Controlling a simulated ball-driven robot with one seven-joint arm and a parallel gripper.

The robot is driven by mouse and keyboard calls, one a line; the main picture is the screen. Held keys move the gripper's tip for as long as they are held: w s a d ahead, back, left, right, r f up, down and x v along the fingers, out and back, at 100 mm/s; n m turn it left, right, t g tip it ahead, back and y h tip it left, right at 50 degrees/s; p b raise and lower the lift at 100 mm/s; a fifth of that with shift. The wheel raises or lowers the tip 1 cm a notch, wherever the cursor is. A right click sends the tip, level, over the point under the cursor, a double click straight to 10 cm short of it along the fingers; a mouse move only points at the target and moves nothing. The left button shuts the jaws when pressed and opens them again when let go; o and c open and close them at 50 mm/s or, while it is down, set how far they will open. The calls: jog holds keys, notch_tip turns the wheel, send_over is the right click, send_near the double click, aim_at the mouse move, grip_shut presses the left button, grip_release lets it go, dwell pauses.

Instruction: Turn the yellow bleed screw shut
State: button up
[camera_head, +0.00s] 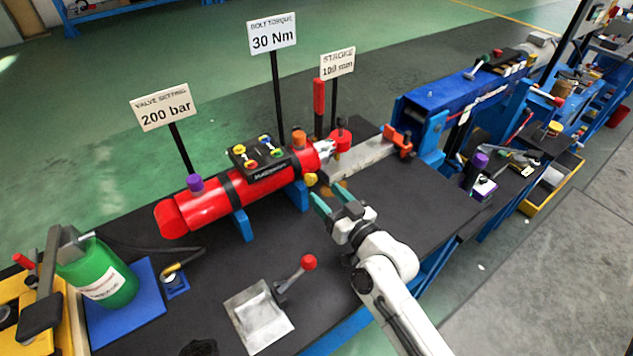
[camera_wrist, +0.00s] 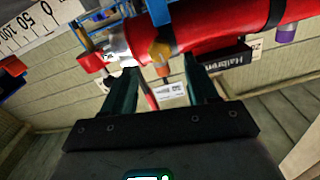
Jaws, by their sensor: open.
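The red cylinder (camera_head: 235,195) lies on blue supports on the dark bench. A yellow knob, which looks like the bleed screw (camera_head: 311,180), sticks out low on the near side at its right end. My gripper (camera_head: 333,197) is open and empty, just in front of and to the right of this screw, its green fingers pointing toward the cylinder. In the wrist view the yellow-orange screw (camera_wrist: 160,50) shows on the red cylinder (camera_wrist: 215,25), roughly between the two spread fingers (camera_wrist: 160,72). I cannot tell how far apart screw and fingertips are; they do not seem to touch.
An orange knob (camera_head: 299,139) and a purple knob (camera_head: 195,183) sit on the cylinder. A ruler plate (camera_head: 360,155) and a red part (camera_head: 341,141) lie beyond its right end. A red-knobbed lever (camera_head: 308,262) stands in front. The bench right of my gripper is clear.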

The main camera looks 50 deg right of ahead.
aim_at(313, 181)
jog(key=shift+p+x, duration=0.35)
jog(key=shift+x, duration=2.15)
jog(key=shift+c, duration=0.3)
jog(key=c, duration=1)
jog(key=shift+m, duration=0.8)
jog(key=o, duration=1.1)
jog(key=shift+c, duration=0.2)
